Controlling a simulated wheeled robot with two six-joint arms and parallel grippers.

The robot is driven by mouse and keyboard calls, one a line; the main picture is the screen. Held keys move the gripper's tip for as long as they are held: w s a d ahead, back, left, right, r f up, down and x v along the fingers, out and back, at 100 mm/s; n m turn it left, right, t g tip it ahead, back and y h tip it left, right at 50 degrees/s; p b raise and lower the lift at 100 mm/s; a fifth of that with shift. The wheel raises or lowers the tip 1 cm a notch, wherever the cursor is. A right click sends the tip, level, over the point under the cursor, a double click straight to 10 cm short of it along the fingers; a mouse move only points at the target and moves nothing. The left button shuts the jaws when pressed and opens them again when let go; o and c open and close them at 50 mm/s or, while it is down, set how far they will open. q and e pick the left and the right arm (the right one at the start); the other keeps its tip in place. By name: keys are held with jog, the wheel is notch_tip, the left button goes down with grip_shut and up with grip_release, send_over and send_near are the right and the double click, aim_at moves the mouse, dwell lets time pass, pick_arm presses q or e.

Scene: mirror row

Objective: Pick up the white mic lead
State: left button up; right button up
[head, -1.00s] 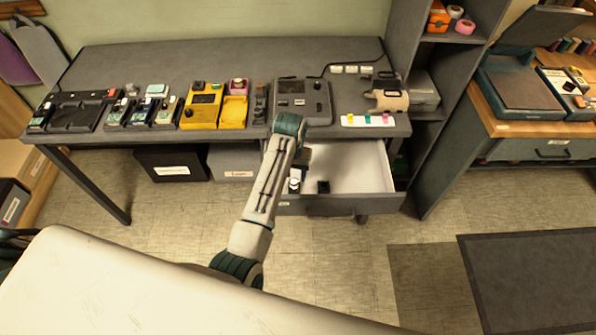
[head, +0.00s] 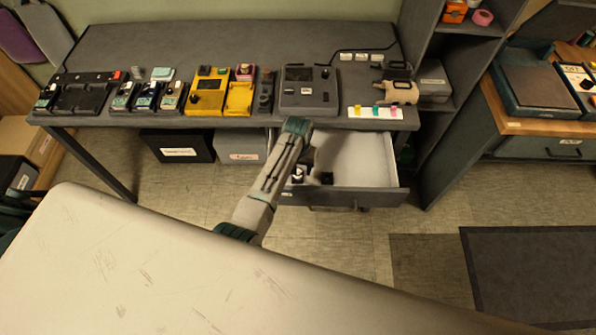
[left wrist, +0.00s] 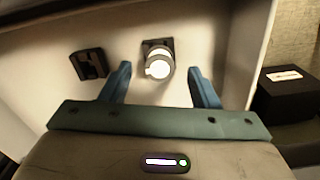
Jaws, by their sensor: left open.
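A small white round piece in a dark square holder (left wrist: 158,62), seemingly the white mic lead, is in the open drawer (head: 365,160); it also shows in the head view (head: 298,174). My left gripper (left wrist: 158,70) is open above the drawer. Its two blue fingers stand on either side of the white piece in the left wrist view, apart from it. In the head view my arm partly hides the drawer's left part. My right gripper is not in view.
A dark holder (left wrist: 88,63) without a white piece lies beside it in the drawer. The desk (head: 230,50) above carries pedals, including a yellow one (head: 205,95), and a grey box (head: 308,90). A shelf unit (head: 435,100) stands right of the drawer.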

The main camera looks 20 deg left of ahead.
pick_arm(q)
jog(key=shift+f, duration=0.9)
jog(key=c, duration=1.1)
